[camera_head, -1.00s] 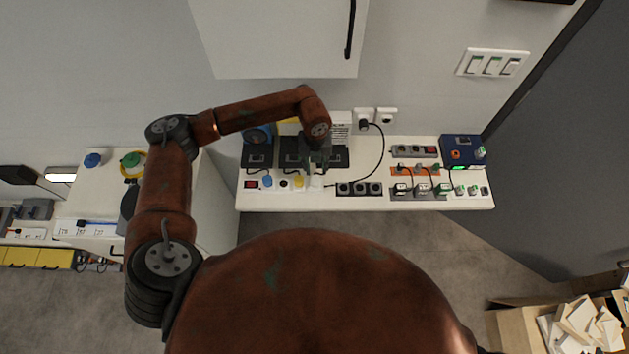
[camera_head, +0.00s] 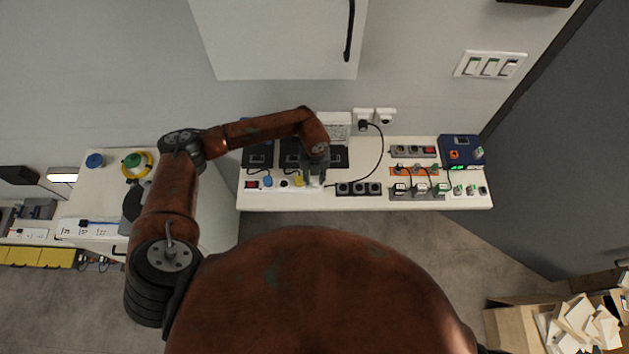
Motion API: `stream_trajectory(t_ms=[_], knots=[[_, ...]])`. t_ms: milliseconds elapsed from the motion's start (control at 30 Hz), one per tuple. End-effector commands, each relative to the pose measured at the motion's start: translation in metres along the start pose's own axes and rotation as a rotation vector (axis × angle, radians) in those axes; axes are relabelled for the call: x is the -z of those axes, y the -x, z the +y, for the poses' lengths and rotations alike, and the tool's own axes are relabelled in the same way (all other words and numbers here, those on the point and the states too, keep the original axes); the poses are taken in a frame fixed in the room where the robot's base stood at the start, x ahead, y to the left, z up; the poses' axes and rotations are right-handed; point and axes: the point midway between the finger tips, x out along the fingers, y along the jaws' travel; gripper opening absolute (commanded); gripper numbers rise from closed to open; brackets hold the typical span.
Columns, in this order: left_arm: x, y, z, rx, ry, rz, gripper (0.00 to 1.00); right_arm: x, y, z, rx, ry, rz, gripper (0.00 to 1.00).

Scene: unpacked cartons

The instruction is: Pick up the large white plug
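My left arm reaches over the bench from the left, and its gripper (camera_head: 313,178) points down at the bench's front part. A small white shape, which may be the large white plug (camera_head: 313,182), shows at the fingertips. The gripper and wrist hide most of it. I cannot tell whether the fingers touch it or have closed on it. My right gripper is not in view.
The white bench (camera_head: 385,203) stands against the wall. A yellow plug (camera_head: 299,181) and a blue plug (camera_head: 268,182) are left of the gripper. A black socket strip (camera_head: 358,189) lies to its right. A black cable (camera_head: 382,150) loops down from the wall sockets.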

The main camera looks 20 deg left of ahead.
Motion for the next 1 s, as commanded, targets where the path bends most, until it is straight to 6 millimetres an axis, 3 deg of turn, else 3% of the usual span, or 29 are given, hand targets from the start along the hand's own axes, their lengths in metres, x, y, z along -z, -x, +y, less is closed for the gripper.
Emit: stream_trajectory(t_ms=[333,767,1000], knots=[[0.000,0.000,0.000,0.000,0.001,0.000,0.00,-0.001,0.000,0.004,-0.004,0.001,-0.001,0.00],[-0.001,0.006,0.000,0.000,0.001,-0.002,0.00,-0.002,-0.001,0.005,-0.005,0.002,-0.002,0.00],[0.002,0.035,-0.002,0.002,-0.004,-0.003,0.00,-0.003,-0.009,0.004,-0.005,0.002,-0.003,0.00]])
